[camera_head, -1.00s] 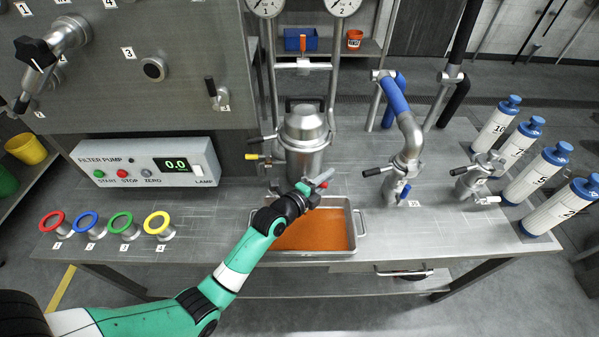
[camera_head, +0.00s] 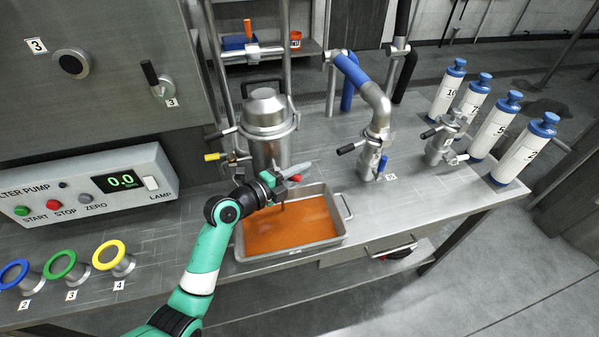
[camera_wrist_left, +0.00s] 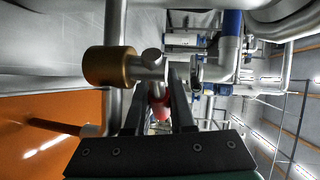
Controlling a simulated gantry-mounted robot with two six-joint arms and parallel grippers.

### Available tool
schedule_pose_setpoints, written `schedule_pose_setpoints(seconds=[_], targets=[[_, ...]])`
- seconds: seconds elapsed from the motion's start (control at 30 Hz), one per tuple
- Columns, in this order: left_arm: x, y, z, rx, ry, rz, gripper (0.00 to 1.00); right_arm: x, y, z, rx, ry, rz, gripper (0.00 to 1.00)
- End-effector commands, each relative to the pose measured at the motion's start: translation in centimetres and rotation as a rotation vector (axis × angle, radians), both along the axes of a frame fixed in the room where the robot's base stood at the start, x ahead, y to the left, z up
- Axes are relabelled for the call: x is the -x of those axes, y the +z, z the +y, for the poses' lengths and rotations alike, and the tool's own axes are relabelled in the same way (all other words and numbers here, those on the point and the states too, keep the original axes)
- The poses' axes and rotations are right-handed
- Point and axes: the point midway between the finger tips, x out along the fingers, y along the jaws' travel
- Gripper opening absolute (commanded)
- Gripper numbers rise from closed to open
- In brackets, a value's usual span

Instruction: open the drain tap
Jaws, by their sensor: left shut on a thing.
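My left gripper (camera_head: 284,181) reaches over the tray to the drain tap at the foot of the steel filter vessel (camera_head: 268,118). In the left wrist view, its two dark fingers (camera_wrist_left: 164,84) are shut around the red handle of the tap (camera_wrist_left: 160,105). The handle's red end also shows beside the gripper in the head view (camera_head: 295,178). A brass-coloured fitting (camera_wrist_left: 108,66) lies left of the fingers in the wrist view. The gripper hides most of the tap. A short dark streak shows below the gripper against the orange; I cannot tell whether it is flowing liquid.
The steel tray (camera_head: 343,235) with orange contents sits under the gripper. A yellow-handled valve (camera_head: 213,157) is left of the vessel. A blue-marked pipe (camera_head: 358,76) and several white bottles (camera_head: 493,128) stand to the right. The pump box (camera_head: 88,185) is left.

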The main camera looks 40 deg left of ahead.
Motion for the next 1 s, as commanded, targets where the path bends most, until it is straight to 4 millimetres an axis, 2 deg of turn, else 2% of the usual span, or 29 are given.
schedule_pose_setpoints(seconds=[0.07, 0.1, 0.23, 0.27, 0.53, 0.67, 0.87, 1.0], targets=[[0.0, 0.1, 0.0, 0.0, 0.001, -0.003, 0.0, 0.0, 0.0, 0.0, 0.0, 0.0, 0.0, 0.5], [0.0, 0.1, 0.0, 0.0, 0.001, -0.003, 0.26, 0.0, 0.0, 0.0, 0.0, 0.0, 0.0, 0.5], [0.0, 0.1, 0.0, 0.0, 0.001, -0.002, 0.49, 0.0, 0.0, 0.0, 0.0, 0.0, 0.0, 0.5], [0.0, 0.1, 0.0, 0.0, 0.001, -0.002, 0.52, 0.0, 0.0, 0.0, 0.0, 0.0, 0.0, 0.5], [0.1, 0.0, 0.0, 0.001, 0.001, -0.001, 0.52, 0.0, 0.0, 0.0, 0.0, 0.0, 0.0, 0.5], [1.1, 0.3, 0.2, 0.0, 0.003, -0.001, 0.52, 0.0, 0.5, 0.0, 0.0, 0.0, 0.0, 0.5], [5.4, 1.3, 0.5, 0.001, 0.005, 0.0, 0.52, 0.0, 2.0, 0.0, 0.0, 0.0, 0.0, 0.5], [8.6, 2.5, 0.7, 0.003, 0.005, 0.003, 0.52, 0.0, 4.9, 0.0, 0.0, 0.0, -0.001, 0.5]])
